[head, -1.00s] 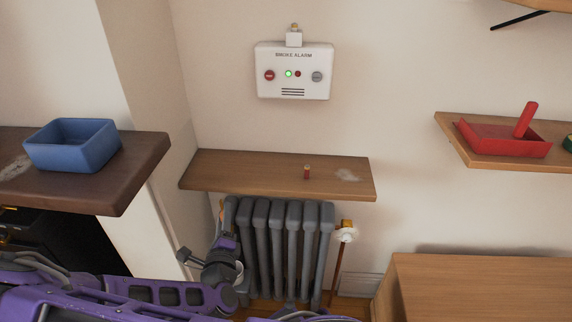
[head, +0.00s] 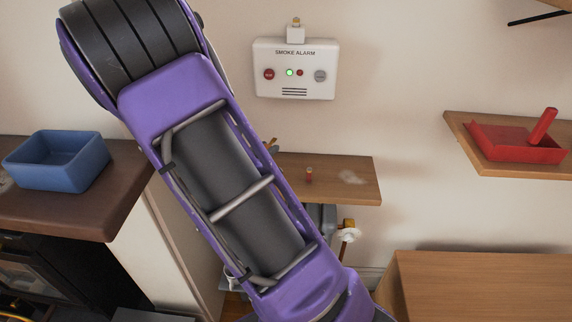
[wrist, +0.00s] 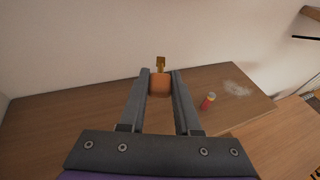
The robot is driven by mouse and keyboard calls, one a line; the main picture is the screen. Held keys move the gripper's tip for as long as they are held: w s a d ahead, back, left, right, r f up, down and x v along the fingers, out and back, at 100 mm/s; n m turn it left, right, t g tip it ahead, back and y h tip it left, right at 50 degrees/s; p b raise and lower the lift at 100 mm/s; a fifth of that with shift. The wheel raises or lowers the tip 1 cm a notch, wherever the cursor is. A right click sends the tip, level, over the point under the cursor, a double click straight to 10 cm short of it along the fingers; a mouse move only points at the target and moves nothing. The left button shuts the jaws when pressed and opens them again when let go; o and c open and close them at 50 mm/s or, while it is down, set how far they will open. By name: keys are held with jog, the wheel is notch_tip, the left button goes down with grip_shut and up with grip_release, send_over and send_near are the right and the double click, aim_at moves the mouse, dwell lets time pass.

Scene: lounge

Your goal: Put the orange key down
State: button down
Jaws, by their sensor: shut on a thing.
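The orange key (wrist: 160,84) is between the fingertips of my gripper (wrist: 160,80) in the wrist view. Its orange block-like part is pinched, and a brass-coloured part sticks out beyond the tips. In the wrist view the key appears over the wooden shelf (wrist: 70,100); I cannot tell whether it touches it. In the head view my purple arm hides most of the gripper and the left part of the shelf (head: 335,190). A small brass-coloured bit shows beside the arm, above the shelf.
A small red cylinder (head: 309,175) stands on the shelf, near a white powdery patch (head: 352,178). A blue bin (head: 60,165) sits on a dark ledge at left. A red tray (head: 515,148) is on a right shelf. A smoke alarm (head: 294,70) hangs above.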

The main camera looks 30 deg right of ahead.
jog(key=shift+w+d, duration=0.1)
jog(key=shift+d, duration=0.15)
notch_tip(320, 180, down, 9)
jog(key=shift+f+b, duration=0.15)
jog(key=shift+b, duration=0.5)
jog(key=shift+f+b, duration=0.55)
jog(key=shift+f, duration=0.1)
